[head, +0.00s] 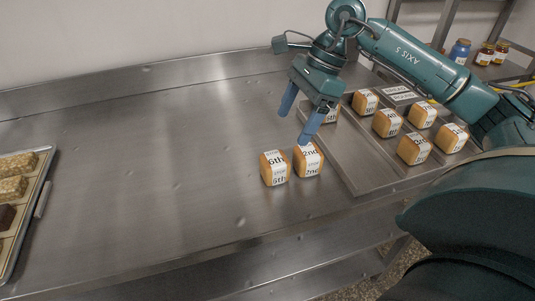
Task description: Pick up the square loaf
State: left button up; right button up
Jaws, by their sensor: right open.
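Several square loaves with printed white labels are in view. One marked "6th" (274,168) and one marked "2nd" (308,161) stand side by side on the bare steel counter, left of the metal tray (345,165). More loaves stand in the tray, among them a front one (414,149) and a back one (365,102). Another loaf in the tray is partly hidden behind my right gripper (296,124). That gripper is open and empty, its blue fingers pointing down. Its nearer fingertip is just above and behind the "2nd" loaf; I cannot tell whether they touch. My left gripper is not in view.
A tray of baked bars (40,180) lies at the left edge of the counter (150,170). The counter between it and the loaves is clear. Jars (460,50) stand on a shelf at the back right. A wall runs behind.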

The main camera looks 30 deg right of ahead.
aim_at(276, 158)
jog(key=x, duration=0.7)
jog(key=shift+s, duration=0.15)
jog(key=shift+w+p+x, duration=0.2)
jog(key=shift+p+x, duration=0.2)
jog(key=shift+x, duration=2.6)
jog(key=shift+d, duration=0.1)
jog(key=shift+c, duration=0.3)
jog(key=c, duration=1)
